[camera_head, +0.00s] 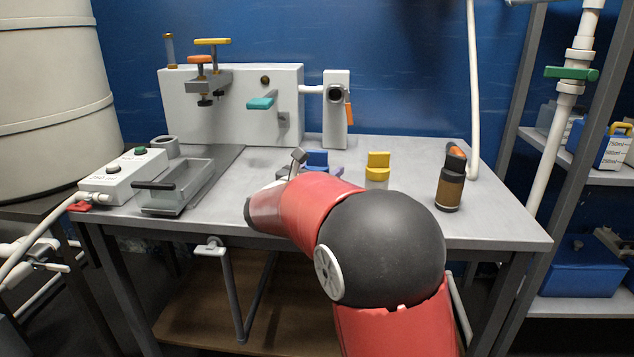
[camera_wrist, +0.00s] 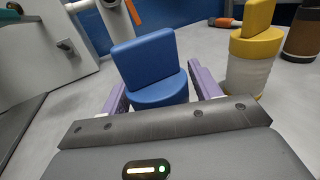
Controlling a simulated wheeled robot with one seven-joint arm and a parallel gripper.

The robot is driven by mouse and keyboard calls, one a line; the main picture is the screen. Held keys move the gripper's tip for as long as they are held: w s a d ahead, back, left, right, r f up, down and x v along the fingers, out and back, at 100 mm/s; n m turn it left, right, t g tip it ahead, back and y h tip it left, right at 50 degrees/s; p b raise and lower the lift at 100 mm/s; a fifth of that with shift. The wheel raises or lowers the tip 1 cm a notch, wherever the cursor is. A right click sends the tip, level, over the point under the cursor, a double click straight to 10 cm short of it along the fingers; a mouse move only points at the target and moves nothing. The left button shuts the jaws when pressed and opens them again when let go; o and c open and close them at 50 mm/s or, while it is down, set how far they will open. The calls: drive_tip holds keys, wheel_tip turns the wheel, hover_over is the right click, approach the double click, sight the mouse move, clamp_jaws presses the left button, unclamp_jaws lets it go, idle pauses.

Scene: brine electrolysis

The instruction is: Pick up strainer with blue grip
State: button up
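The strainer's blue grip (camera_wrist: 150,70) stands upright in the middle of the wrist view, a flat blue tab on a round blue base. It also shows in the head view (camera_head: 317,158), partly behind my arm. The body of the strainer below the grip is hidden. My gripper (camera_wrist: 158,82) has its two purple fingers apart, one on each side of the blue base. They look close to its sides; contact cannot be made out. I see no lift of the strainer off the table.
Right of the blue grip stands a yellow-topped white container (camera_head: 377,168), close to my right finger. A brown bottle (camera_head: 450,185) stands farther right. A white panel unit (camera_head: 235,105) is behind. A grey tray (camera_head: 180,193) and white control box (camera_head: 122,174) are on the left.

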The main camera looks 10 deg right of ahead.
drive_tip(key=c, duration=0.7)
drive_tip(key=shift+c, duration=0.7)
drive_tip(key=shift+r, duration=0.15)
